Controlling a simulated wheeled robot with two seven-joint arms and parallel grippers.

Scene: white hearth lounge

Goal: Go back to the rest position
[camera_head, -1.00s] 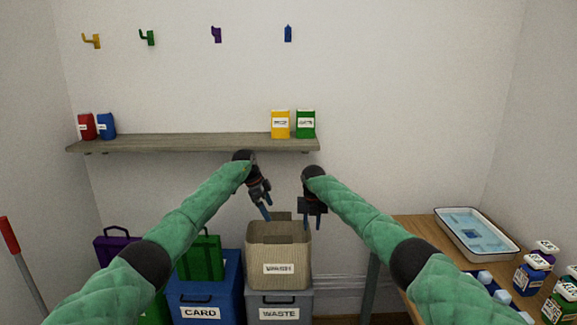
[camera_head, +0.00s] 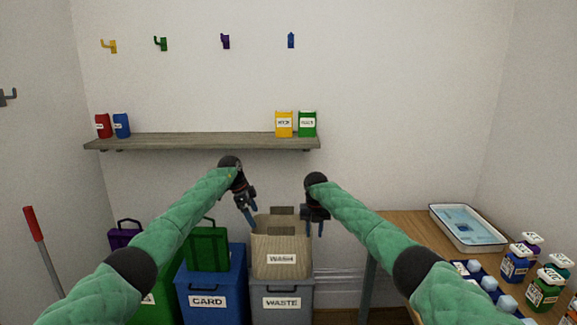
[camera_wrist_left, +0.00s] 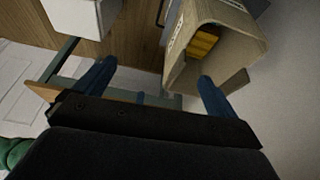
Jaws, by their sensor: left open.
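My left gripper (camera_head: 249,217) is open and empty, in front of the upper left edge of the woven bin (camera_head: 281,247) in the head view. Its two blue fingers (camera_wrist_left: 154,85) are spread apart in the left wrist view. That view also shows an open box (camera_wrist_left: 232,45) with something yellow (camera_wrist_left: 203,43) inside, beyond the right finger. My right gripper (camera_head: 315,228) hangs fingers down at the bin's upper right, with a small gap between its fingers and nothing visible in them. Both arms reach forward from the bottom corners.
The woven bin stands on the grey WASTE bin (camera_head: 281,302), beside the blue CARD bin (camera_head: 208,301). A wooden shelf (camera_head: 200,142) spans the wall above. At right, a table (camera_head: 398,225) holds a white tray (camera_head: 466,228) and several bottles (camera_head: 515,263).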

